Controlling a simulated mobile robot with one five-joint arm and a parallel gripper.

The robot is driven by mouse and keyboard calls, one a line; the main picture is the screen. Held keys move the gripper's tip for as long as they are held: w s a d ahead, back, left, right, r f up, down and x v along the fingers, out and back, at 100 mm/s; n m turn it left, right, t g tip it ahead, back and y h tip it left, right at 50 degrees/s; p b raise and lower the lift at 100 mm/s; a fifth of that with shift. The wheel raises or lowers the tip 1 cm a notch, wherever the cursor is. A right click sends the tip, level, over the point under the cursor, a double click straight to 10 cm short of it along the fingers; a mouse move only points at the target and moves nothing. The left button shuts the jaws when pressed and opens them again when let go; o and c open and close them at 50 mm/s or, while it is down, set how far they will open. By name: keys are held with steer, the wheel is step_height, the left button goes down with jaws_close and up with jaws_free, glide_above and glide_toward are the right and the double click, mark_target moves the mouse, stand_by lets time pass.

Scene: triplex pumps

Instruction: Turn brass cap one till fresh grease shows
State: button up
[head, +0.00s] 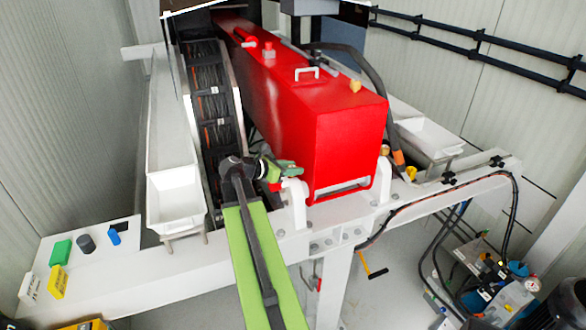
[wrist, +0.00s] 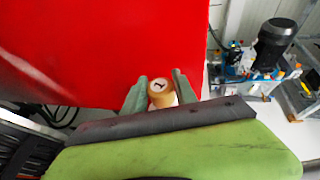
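The brass cap (wrist: 160,90), with a dark mark on its top face, stands between the two green fingers of my gripper (wrist: 160,84) in the wrist view. The left finger is close against the cap. A thin pale strip shows between its lower right side and the right finger. I cannot tell whether both fingers press on it. In the head view my gripper (head: 287,168) is at the front left corner of the red pump housing (head: 318,120), above a white bracket. The cap is hidden there by my gripper. No grease can be made out.
Another brass piece (head: 385,149) sits at the housing's right front corner, and a yellow one (head: 355,86) on its top. A white tray (head: 175,198) and a cable chain (head: 212,110) lie to the left. Small coloured blocks (head: 60,252) stand at the front left. Hoses run at the right.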

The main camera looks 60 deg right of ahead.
jaws_close()
steer(key=shift+d+m+g, duration=0.1)
steer(key=shift+m+g, duration=0.2)
steer(key=shift+w+m+g+y, duration=0.15)
steer(key=shift+m+g+y, duration=0.35)
steer(key=shift+m+g, duration=0.1)
steer(key=shift+m+g+y, duration=0.8)
steer(key=shift+m+g, duration=0.4)
steer(key=m+g+y, duration=0.3)
steer(key=m+y, duration=0.1)
steer(key=shift+m+y, duration=0.3)
steer(key=shift+m, duration=0.1)
steer(key=o, duration=0.6)
jaws_free()
